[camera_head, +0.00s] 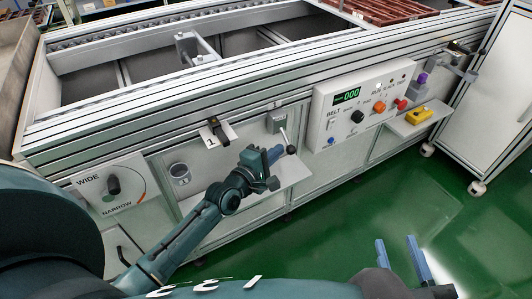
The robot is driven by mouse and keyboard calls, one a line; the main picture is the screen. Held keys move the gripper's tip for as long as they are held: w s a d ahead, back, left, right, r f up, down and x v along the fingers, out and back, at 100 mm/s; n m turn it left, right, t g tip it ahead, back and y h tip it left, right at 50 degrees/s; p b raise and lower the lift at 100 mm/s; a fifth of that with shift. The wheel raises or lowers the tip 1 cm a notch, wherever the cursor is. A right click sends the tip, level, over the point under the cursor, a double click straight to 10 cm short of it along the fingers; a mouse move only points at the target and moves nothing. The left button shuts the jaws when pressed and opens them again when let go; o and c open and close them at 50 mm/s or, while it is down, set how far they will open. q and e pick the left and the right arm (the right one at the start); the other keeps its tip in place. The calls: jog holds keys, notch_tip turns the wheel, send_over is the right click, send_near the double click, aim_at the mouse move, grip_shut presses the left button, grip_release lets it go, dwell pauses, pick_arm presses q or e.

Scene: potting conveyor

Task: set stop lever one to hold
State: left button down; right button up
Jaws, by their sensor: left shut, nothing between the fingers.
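A white label marked 1 (211,141) sits on the conveyor's front rail beside a dark clamp-like part (218,130). To its right, a grey bracket (275,121) carries a thin rod that slants down to a dark round knob (291,149); I cannot tell for sure which part is stop lever one. My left gripper (275,154) is shut and empty, its fingertips close to the left of the knob; whether they touch it is unclear. My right gripper (402,258) is open and empty, over the green floor at lower right.
A WIDE/NARROW dial panel (108,188) is at left. A metal cup (180,174) hangs below label 1. A small shelf (293,174) lies below my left gripper. The control box (325,103) with display and buttons is to the right, near a yellow part (419,115) on another shelf.

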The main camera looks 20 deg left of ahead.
dwell(0.4)
pick_arm(q)
jog(key=shift+s+d+r+n+p, duration=0.15)
jog(key=shift+r+n+p, duration=0.15)
jog(key=shift+p, duration=0.5)
pick_arm(e)
jog(key=shift+d+m+g+h, duration=0.25)
jog(key=shift+m+g+h, duration=0.15)
jog(key=shift+h, duration=0.1)
